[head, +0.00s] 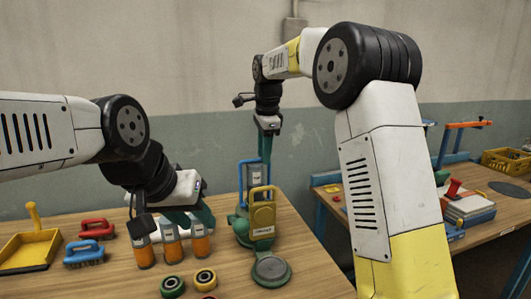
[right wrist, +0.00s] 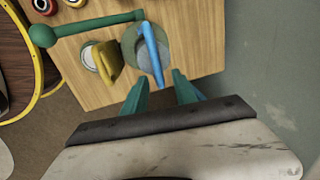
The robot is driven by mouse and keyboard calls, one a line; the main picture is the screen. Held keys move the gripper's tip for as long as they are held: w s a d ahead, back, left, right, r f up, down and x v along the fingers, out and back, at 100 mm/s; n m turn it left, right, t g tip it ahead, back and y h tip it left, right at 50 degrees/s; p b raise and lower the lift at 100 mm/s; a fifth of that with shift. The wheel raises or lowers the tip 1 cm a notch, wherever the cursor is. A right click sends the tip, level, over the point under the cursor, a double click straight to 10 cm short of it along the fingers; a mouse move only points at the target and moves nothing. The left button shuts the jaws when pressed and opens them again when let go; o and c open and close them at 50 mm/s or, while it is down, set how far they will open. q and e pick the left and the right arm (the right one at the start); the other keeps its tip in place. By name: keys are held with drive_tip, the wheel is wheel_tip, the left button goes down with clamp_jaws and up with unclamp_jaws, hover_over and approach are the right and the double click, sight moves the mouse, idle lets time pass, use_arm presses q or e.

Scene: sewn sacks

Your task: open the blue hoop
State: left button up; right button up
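The blue hoop (head: 241,180) stands upright at the back of a green-based fixture (head: 241,228) on the wooden table, behind a yellow hoop-shaped piece (head: 262,212). In the right wrist view the blue hoop (right wrist: 152,48) lies ahead of the fingertips, roughly in line with the gap between them. Contact with the hoop cannot be seen. My left gripper (head: 193,220) is at the orange-filled jars (head: 171,243); its fingers look apart, partly in front of the jars.
A round metal disc (head: 270,269) is in front of the fixture. A green bar with a ball end (right wrist: 42,36) crosses beside the hoop. A second table (head: 480,231) stands right.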

drive_tip(key=shift+c, duration=0.2)
clamp_jaws()
idle(1.3)
